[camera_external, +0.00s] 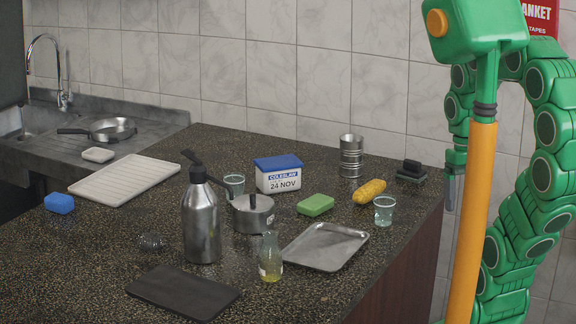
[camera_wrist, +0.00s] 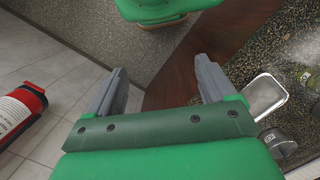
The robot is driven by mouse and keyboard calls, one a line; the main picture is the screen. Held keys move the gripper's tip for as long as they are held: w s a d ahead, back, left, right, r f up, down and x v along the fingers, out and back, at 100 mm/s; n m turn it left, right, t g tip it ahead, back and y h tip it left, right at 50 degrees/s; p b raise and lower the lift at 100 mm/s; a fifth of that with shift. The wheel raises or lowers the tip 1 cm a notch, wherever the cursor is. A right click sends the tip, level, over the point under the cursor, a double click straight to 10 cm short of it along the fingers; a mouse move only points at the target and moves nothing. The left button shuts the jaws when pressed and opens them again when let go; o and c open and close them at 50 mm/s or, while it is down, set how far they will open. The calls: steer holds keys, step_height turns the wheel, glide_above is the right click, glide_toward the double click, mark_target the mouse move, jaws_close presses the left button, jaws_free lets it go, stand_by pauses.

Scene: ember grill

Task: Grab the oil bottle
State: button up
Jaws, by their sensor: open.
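The oil bottle (camera_external: 270,262) is a small clear glass bottle with yellow oil in its lower part. It stands upright on the dark speckled counter, left of the metal tray and in front of the pot. In the wrist view, a greenish shape at the right edge may be this bottle, but I cannot be sure. My gripper (camera_wrist: 164,84) is open with nothing between its grey fingers. In the external view my gripper (camera_external: 452,190) is at the counter's right end, partly hidden by my arm, well apart from the bottle.
A steel pump bottle (camera_external: 201,225), a lidded pot (camera_external: 254,219) and a black board (camera_external: 183,293) surround the bottle.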

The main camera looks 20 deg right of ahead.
steer(key=w+a+r+n+t+y, duration=0.1)
steer(key=w+a+n+t+y, duration=0.1)
steer(key=w+a, duration=0.55)
steer(key=w+a+r+n+t+y, duration=0.15)
steer(key=w+a, duration=0.25)
steer(key=a, duration=0.6)
steer(key=w+a+r+t+y, duration=0.2)
steer(key=w+a+r+t, duration=0.1)
steer(key=a, duration=0.6)
steer(key=w+a+r+m+t+y, duration=0.1)
steer(key=w+a+r+t+y, duration=0.15)
steer(key=a, duration=0.65)
steer(key=w+a+r+t+y, duration=0.2)
steer(key=a+r, duration=0.1)
steer(key=a, duration=0.6)
steer(key=m+t+h, duration=0.2)
steer(key=t+h, duration=0.2)
steer(key=h, duration=0.6)
glide_above(273, 260)
steer(key=s, duration=0.3)
step_height(273, 260, down, 11)
steer(key=f, duration=1.3)
steer(key=shift+d+f, duration=0.25)
steer(key=shift+d, duration=0.15)
steer(key=shift+x, duration=1.25)
steer(key=shift+a+x, duration=0.2)
steer(key=shift+x, duration=0.6)
steer(key=shift+a+x, duration=0.2)
steer(key=shift+x, duration=1.7)
